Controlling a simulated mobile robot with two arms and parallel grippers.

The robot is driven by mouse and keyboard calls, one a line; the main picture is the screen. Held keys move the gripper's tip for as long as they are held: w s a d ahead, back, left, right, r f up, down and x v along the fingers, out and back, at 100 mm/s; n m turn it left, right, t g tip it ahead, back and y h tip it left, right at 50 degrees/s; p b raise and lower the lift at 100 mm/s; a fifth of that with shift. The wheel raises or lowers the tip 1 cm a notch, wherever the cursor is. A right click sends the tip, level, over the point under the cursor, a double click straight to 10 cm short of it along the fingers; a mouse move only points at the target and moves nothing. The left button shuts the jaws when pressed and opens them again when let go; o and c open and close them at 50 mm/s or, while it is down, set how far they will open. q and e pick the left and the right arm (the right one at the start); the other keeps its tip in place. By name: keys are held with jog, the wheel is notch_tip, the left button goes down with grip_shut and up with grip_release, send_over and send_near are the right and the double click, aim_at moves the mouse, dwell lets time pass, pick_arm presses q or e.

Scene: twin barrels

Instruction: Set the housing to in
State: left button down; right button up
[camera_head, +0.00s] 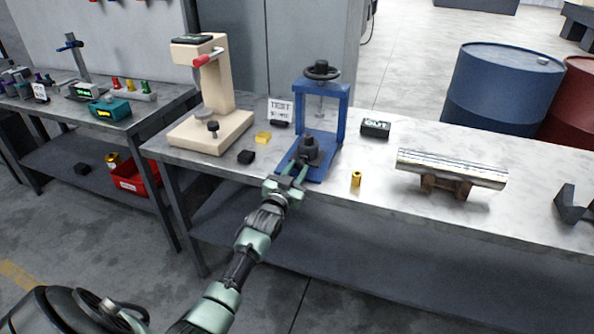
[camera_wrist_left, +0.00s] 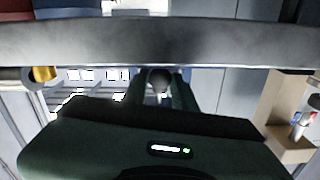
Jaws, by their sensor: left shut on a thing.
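The housing appears to be the dark, stepped round piece (camera_head: 311,149) low in the blue press frame (camera_head: 298,113), above its base plate. My left gripper (camera_head: 301,171) reaches in from the front, its green fingers shut on the near side of this piece. In the left wrist view the gripper (camera_wrist_left: 161,88) shows two dark fingers with a dark rounded end (camera_wrist_left: 160,78) between them. The fingers and the gloom hide the exact contact. Whether the housing touches the base plate is unclear. My right gripper is out of view.
A beige press (camera_head: 216,100) with a red handle stands left. Yellow (camera_head: 263,137) and black (camera_head: 246,157) blocks lie between the presses. A brass cylinder (camera_head: 355,179) stands right of the blue press. A shiny tube (camera_head: 452,168) rests on a brown cradle further right.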

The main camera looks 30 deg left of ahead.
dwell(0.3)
pick_arm(q)
jog(key=b+x, duration=0.2)
jog(key=x, duration=0.1)
jog(key=shift+w+f, duration=0.1)
jog(key=shift+w, duration=0.2)
jog(key=shift+w+a, duration=0.1)
jog(key=shift+w, duration=0.1)
jog(key=c, duration=1.1)
grip_release()
jog(key=shift+s, duration=0.1)
jog(key=v, duration=0.7)
jog(key=shift+s, duration=0.4)
jog(key=shift+c, duration=0.2)
